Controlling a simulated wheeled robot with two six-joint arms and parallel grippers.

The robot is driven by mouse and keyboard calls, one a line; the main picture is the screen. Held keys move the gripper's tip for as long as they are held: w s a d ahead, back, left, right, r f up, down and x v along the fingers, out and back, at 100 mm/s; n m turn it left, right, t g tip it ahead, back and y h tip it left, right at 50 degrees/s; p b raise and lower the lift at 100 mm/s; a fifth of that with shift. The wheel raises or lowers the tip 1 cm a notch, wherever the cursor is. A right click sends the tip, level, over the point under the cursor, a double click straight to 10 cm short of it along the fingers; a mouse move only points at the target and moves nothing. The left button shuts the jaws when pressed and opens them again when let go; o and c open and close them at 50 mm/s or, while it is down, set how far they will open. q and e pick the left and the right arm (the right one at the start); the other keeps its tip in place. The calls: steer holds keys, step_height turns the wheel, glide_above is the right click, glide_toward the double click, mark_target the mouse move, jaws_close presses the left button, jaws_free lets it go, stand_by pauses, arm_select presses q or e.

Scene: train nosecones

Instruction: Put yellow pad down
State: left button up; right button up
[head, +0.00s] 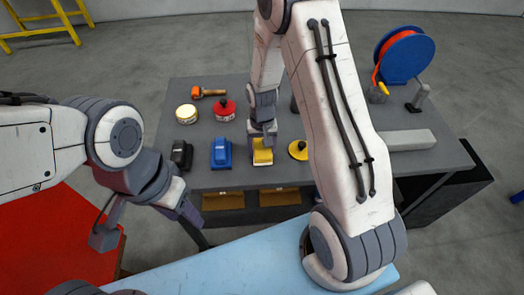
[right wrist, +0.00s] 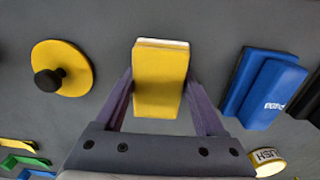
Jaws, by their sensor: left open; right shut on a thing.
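The yellow pad (head: 262,157) is at the table's front edge, between the blue pad (head: 221,153) and a round yellow disc with a black knob (head: 298,150). My right gripper (head: 262,132) points down from above and is shut on the yellow pad. In the right wrist view the yellow pad (right wrist: 160,82) sits between both fingers, with a pale layer at its far end. Whether its underside touches the table cannot be told. My left gripper (head: 184,207) is open and empty, low in front of the table's left corner.
The grey table (head: 345,125) also holds a black pad (head: 181,154), a red knobbed disc (head: 223,109), a round yellow-and-white tin (head: 186,114), an orange tool (head: 208,92) and a grey bar (head: 408,140). A blue reel (head: 405,56) stands at the back right.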

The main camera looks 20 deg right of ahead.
mark_target(262, 148)
steer(key=shift+f, duration=0.1)
steer(key=o, duration=1.4)
step_height(262, 148, up, 12)
steer(key=p, duration=1)
steer(key=s+a+r+n, duration=0.2)
steer(key=s+a+r, duration=0.1)
steer(key=a+r, duration=0.35)
steer(key=s+a+r+n, duration=0.2)
steer(key=s+r+n, duration=0.1)
steer(key=s, duration=0.3)
steer(key=s+a+r+n, duration=0.2)
steer(key=s+a+r, duration=0.1)
steer(key=s+r, duration=0.2)
steer(key=s+a+r+n+y, duration=0.1)
steer(key=s+a+r+n, duration=0.1)
steer(key=s+r, duration=0.3)
steer(key=shift+s+a+n, duration=0.15)
steer(key=shift+s+n, duration=0.25)
steer(key=shift+s, duration=0.75)
steer(key=shift+s+a+n, duration=0.1)
steer(key=shift+s+n, duration=0.3)
steer(key=shift+s, duration=0.7)
